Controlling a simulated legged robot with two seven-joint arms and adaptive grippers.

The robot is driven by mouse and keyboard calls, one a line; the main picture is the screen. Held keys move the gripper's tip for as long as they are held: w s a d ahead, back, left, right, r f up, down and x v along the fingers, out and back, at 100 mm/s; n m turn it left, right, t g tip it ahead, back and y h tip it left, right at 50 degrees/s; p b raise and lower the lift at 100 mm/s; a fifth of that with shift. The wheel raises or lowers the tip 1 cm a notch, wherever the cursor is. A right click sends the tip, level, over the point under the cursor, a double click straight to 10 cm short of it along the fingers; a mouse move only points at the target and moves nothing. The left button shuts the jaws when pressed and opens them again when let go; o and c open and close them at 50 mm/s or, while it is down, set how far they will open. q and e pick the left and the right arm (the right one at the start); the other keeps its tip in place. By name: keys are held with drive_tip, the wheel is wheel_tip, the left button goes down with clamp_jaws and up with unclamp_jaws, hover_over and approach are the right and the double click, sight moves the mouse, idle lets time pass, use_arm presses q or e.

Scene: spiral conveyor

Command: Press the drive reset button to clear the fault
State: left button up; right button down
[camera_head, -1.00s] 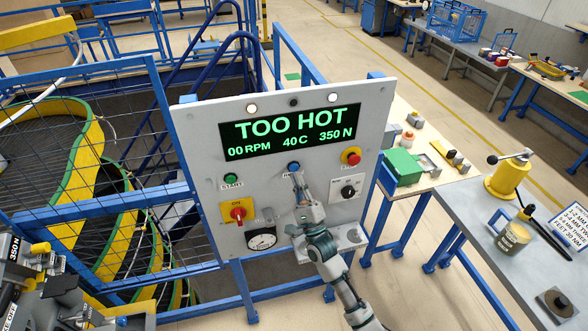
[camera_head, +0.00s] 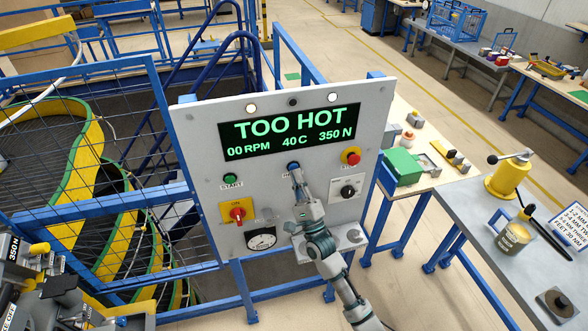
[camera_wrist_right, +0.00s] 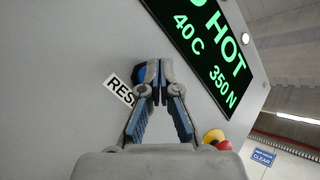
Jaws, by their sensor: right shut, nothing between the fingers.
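The grey control panel (camera_head: 205,150) stands upright in the head view, with a dark display (camera_head: 291,131) reading "TOO HOT", "00 RPM", "40 C" and "350 N". The blue reset button (camera_head: 293,166) is below the display, and its label is partly covered. My right gripper (camera_head: 297,174) is shut and empty, its fingertips at the button's lower edge. In the right wrist view, the fingertips (camera_wrist_right: 152,72) overlap the blue button (camera_wrist_right: 139,74), beside the cut-off label "RES" (camera_wrist_right: 120,89). I cannot tell whether they touch it. My left gripper is not identifiable.
A blue mesh fence (camera_head: 90,212) stands left. A grey bench (camera_head: 470,225) stands right.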

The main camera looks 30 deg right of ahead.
drive_tip(key=shift+w+d, duration=0.1)
drive_tip(key=shift+w, duration=0.3)
idle(0.7)
drive_tip(key=shift+s, duration=0.85)
drive_tip(key=shift+s+a, duration=0.1)
drive_tip(key=shift+a, duration=0.1)
drive_tip(key=shift+s+a+p, duration=0.2)
drive_tip(key=shift+s+p, duration=0.05)
drive_tip(key=shift+s, duration=0.55)
drive_tip(key=shift+s+a+p, duration=0.15)
drive_tip(key=shift+s+p, duration=0.1)
drive_tip(key=shift+s, duration=0.5)
drive_tip(key=shift+s+a+p, duration=0.2)
drive_tip(key=shift+s+p, duration=0.05)
drive_tip(key=shift+s, duration=0.55)
